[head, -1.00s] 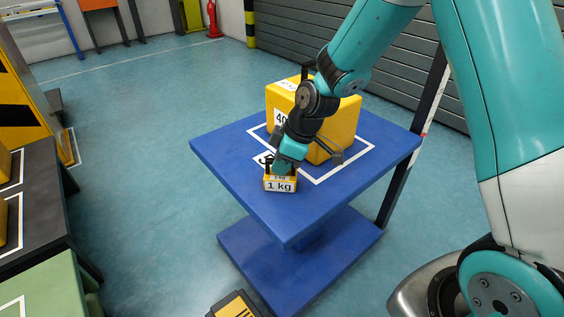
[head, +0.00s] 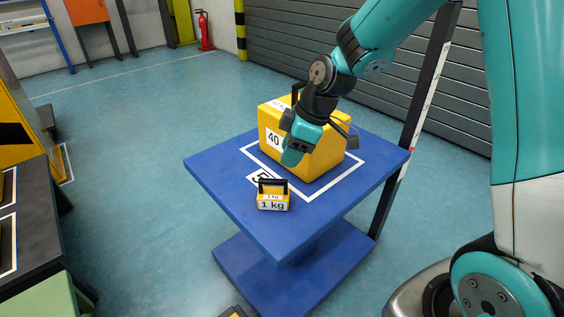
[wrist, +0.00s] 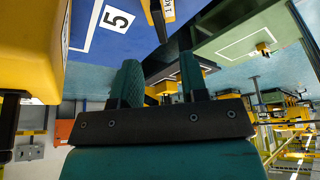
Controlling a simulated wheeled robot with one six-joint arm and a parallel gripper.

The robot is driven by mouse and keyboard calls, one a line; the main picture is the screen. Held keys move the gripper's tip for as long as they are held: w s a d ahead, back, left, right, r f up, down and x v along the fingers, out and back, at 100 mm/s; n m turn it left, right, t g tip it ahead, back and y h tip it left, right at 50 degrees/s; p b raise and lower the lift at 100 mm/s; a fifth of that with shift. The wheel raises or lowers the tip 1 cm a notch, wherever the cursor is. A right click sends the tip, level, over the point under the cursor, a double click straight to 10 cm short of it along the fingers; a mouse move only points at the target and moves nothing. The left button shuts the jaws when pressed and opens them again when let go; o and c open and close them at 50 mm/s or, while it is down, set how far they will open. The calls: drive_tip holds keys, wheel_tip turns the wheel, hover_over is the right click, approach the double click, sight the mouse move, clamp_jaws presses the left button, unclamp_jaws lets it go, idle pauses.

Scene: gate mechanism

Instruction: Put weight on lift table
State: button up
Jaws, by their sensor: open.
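The small yellow 1 kg weight (head: 272,203) with a black handle stands upright on the blue lift table (head: 222,179), near its front left edge. A large yellow weight marked 40 (head: 330,150) stands farther back on the same table, inside a white outline. My gripper (head: 291,158) is above the table, in front of the large weight and apart from the small one. In the wrist view my gripper (wrist: 160,85) has a gap between its two teal fingers and holds nothing. The small weight (wrist: 160,12) shows partly at the top of that view.
A dark table (head: 40,200) and a green surface (head: 45,303) stand at the left. A dark upright post (head: 408,130) rises at the table's right side. A grey slatted wall (head: 390,60) is behind. Blue floor between the tables is clear.

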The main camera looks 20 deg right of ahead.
drive_tip(key=s+a+r+m, duration=0.2)
drive_tip(key=s+r, duration=0.1)
drive_tip(key=s, duration=0.4)
drive_tip(key=s+a+r+m+g, duration=0.1)
drive_tip(key=s+a+r, duration=0.2)
drive_tip(key=s, duration=0.5)
drive_tip(key=s+a+r+m+g, duration=0.1)
drive_tip(key=s+a+r+m, duration=0.1)
drive_tip(key=s+r, duration=0.3)
drive_tip(key=s, duration=0.3)
drive_tip(key=shift+a+m, duration=0.3)
drive_tip(key=shift+a, duration=0.1)
